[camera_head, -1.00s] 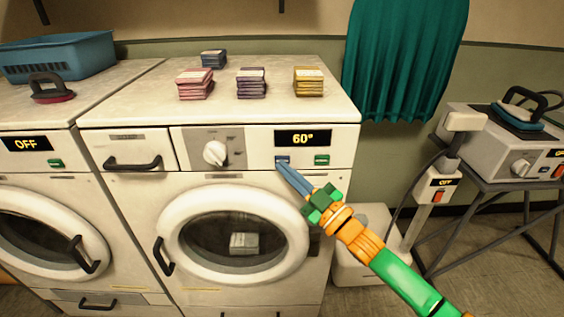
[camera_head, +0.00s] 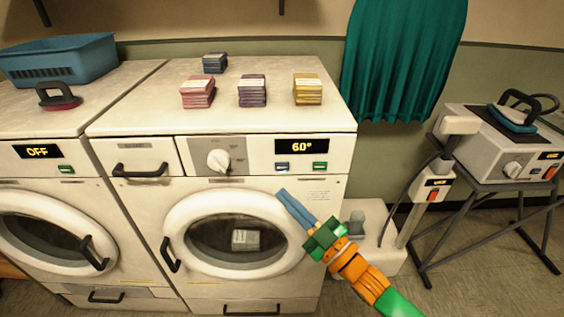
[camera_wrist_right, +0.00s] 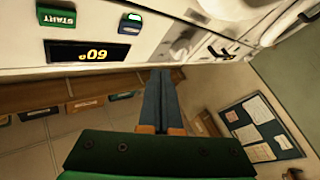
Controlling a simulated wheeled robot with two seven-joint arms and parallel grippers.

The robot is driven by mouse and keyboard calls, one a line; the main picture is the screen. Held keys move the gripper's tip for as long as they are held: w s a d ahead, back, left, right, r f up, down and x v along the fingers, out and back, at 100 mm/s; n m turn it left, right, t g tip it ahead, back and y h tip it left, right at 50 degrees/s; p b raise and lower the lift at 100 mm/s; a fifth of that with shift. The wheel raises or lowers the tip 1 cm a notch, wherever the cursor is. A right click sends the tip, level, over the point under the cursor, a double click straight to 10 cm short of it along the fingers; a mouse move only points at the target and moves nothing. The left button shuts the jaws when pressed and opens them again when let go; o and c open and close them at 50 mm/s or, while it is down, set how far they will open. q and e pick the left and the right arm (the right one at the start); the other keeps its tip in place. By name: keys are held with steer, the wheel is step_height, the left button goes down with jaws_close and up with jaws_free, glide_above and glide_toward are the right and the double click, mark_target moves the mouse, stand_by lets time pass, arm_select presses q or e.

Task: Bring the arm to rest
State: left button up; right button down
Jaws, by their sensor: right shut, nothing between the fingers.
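My right gripper (camera_head: 281,194) is shut and empty, with its blue fingers together in front of the right washing machine (camera_head: 262,188). In the head view its tips overlap the upper right of the round door rim, below the buttons; I cannot tell whether they touch. The right wrist view shows the shut fingers (camera_wrist_right: 160,76) pointing toward the machine's front. The machine's display (camera_head: 302,146) reads 60°. A blue button (camera_head: 282,167) and a green button (camera_head: 320,166) sit under it. A pale bundle (camera_head: 246,240) shows behind the door glass. My left gripper is not in view.
Several folded stacks, such as the yellow one (camera_head: 307,89), stand on the machine top. A left machine (camera_head: 40,195) reads OFF, with a blue basket (camera_head: 60,60) on it. A teal curtain (camera_head: 400,65) hangs behind. An appliance on a stand (camera_head: 495,145) is at right.

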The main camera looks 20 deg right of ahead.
steer(key=shift+f, duration=0.1)
steer(key=d+f+m+g+h, duration=0.1)
steer(key=f+h, duration=0.1)
steer(key=f, duration=0.3)
steer(key=d+f+m+g+h+p, duration=0.1)
steer(key=d+f+m+h, duration=0.1)
steer(key=f, duration=0.3)
steer(key=d+f+m+g+h, duration=0.1)
steer(key=d+f+h, duration=0.1)
steer(key=f, duration=0.4)
steer(key=shift+w+f+p, duration=0.1)
steer(key=shift+p, duration=0.3)
steer(key=s+d+f+m+g+h+p, duration=0.1)
steer(key=s+f+g, duration=0.2)
steer(key=s+f, duration=0.35)
steer(key=s+d+f+m+g+h, duration=0.2)
steer(key=s+f+g, duration=0.1)
steer(key=f, duration=0.6)
steer(key=s+a+f+g+p, duration=0.1)
steer(key=s+f+g, duration=0.3)
steer(key=s, duration=0.9)
steer(key=s+a+f+m+g, duration=0.1)
steer(key=s+f+g, duration=0.4)
steer(key=s, duration=0.8)
step_height(320, 180, down, 3)
steer(key=shift+s+a+f+m+h+p, duration=0.2)
steer(key=shift+s+a+m+h+p, duration=0.1)
steer(key=shift+s+a+h+p, duration=0.15)
